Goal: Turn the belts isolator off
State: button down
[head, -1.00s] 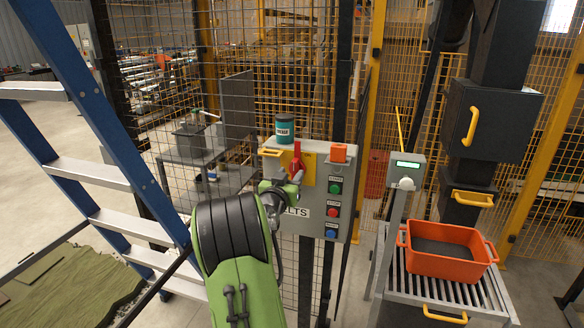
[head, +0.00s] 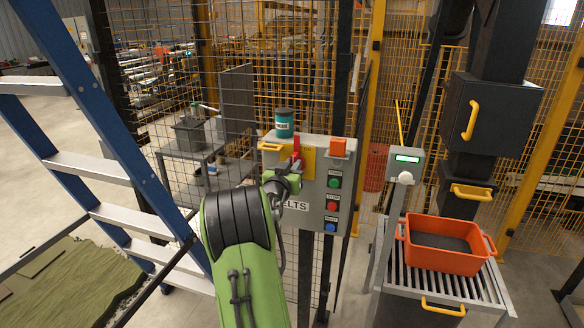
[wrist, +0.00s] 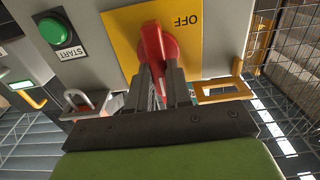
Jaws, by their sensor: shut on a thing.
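The belts isolator is a red handle (head: 296,147) on a yellow plate (head: 308,160), on the grey control panel (head: 318,205) marked "ELTS", its first letter hidden by my arm. In the wrist view the red handle (wrist: 152,45) stands between my fingers, with the word OFF upside down beside it on the yellow plate (wrist: 210,40). My gripper (wrist: 162,80) is shut on the handle's end. In the head view my gripper (head: 286,178) partly covers the handle and plate, so the handle's exact angle is hard to tell there.
Green, red and blue buttons (head: 332,206) line the panel's right side. A blue ladder (head: 110,120) stands left; an orange crate (head: 445,250) sits on rollers right. Mesh fencing is behind.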

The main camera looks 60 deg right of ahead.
jog(key=shift+n, duration=0.3)
jog(key=shift+w+a+f+n+p, duration=0.15)
jog(key=shift+n+p, duration=0.3)
jog(key=shift+n, duration=2.45)
jog(key=shift+w+d+f+n+p, duration=0.1)
jog(key=shift+w+f+n+p, duration=0.25)
jog(key=shift+n, duration=2.55)
jog(key=shift+w+a+f+n+p, duration=0.1)
jog(key=shift+n+p, duration=0.4)
jog(key=shift+n, duration=2.4)
jog(key=c, duration=1)
grip_release()
jog(key=shift+c, duration=0.2)
